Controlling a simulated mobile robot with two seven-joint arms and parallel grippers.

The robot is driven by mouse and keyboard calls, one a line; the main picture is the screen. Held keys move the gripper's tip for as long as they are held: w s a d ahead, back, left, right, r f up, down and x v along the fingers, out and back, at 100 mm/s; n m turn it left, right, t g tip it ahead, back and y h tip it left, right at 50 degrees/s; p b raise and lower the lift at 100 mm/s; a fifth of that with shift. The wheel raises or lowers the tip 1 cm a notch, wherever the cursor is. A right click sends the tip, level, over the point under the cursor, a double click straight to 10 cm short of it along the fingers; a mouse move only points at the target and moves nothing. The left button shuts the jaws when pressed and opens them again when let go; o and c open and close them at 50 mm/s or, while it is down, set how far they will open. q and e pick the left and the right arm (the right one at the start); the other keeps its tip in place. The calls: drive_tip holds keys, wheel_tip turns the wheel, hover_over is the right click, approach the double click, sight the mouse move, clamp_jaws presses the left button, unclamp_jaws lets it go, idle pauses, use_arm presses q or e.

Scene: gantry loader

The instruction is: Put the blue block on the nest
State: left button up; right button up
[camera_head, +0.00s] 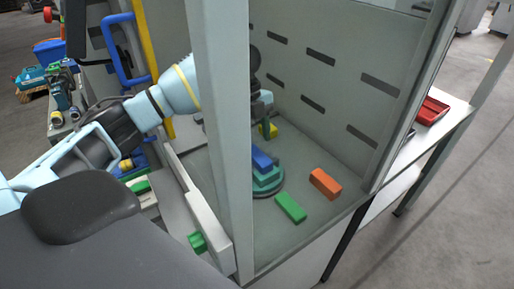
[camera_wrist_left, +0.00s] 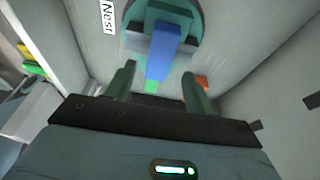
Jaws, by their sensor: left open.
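The blue block (camera_head: 262,158) sits on top of the round, stepped teal nest (camera_head: 268,181) on the enclosure floor. In the left wrist view, the blue block (camera_wrist_left: 163,48) lies over the teal nest (camera_wrist_left: 185,12), with a "Nest" label beside it. My left gripper (camera_head: 265,118) is partly hidden by the grey post, above and behind the block in the head view. In the left wrist view, its fingers (camera_wrist_left: 158,76) are apart, with the block's near end showing between them. I cannot tell whether they touch it. My right gripper is not in view.
A green block (camera_head: 290,208) and an orange block (camera_head: 325,183) lie on the floor right of the nest. A yellow block (camera_head: 270,130) lies behind. The grey post (camera_head: 223,130) and slotted wall (camera_head: 335,75) bound the space. A red tray (camera_head: 431,111) is outside.

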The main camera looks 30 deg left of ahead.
use_arm(q)
drive_tip(key=v, duration=0.7)
drive_tip(key=shift+r, duration=0.2)
drive_tip(key=shift+s+f, duration=0.1)
idle(0.9)
